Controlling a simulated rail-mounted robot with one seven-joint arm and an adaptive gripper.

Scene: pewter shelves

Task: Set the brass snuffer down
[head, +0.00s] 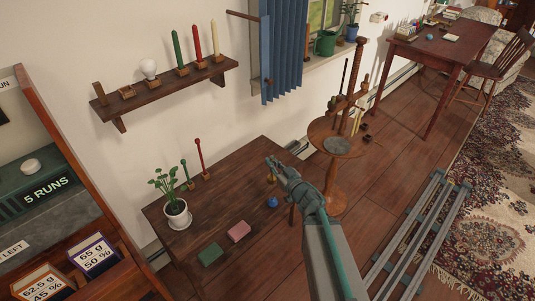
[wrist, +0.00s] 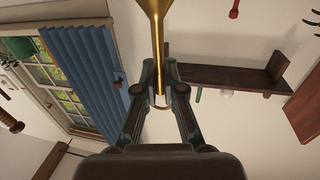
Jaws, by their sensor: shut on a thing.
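The brass snuffer (wrist: 159,45) is a gold-coloured rod that widens into a cone at the top edge of the wrist view. My gripper (wrist: 160,68) is shut on its rod, and a curved brass end shows between the fingers. In the head view my gripper (head: 277,171) is over the right part of the dark wooden table (head: 245,210). A small brass patch (head: 271,178) shows just below the fingers there; most of the snuffer is hidden. I cannot tell whether it touches the table.
A blue ball (head: 272,202), pink block (head: 239,231), green block (head: 210,254) and potted plant (head: 176,214) are on the table. Red (head: 200,158) and green (head: 185,174) knobbed sticks stand at its back. A wall shelf (head: 165,92) holds candles. A round stand (head: 340,143) is right.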

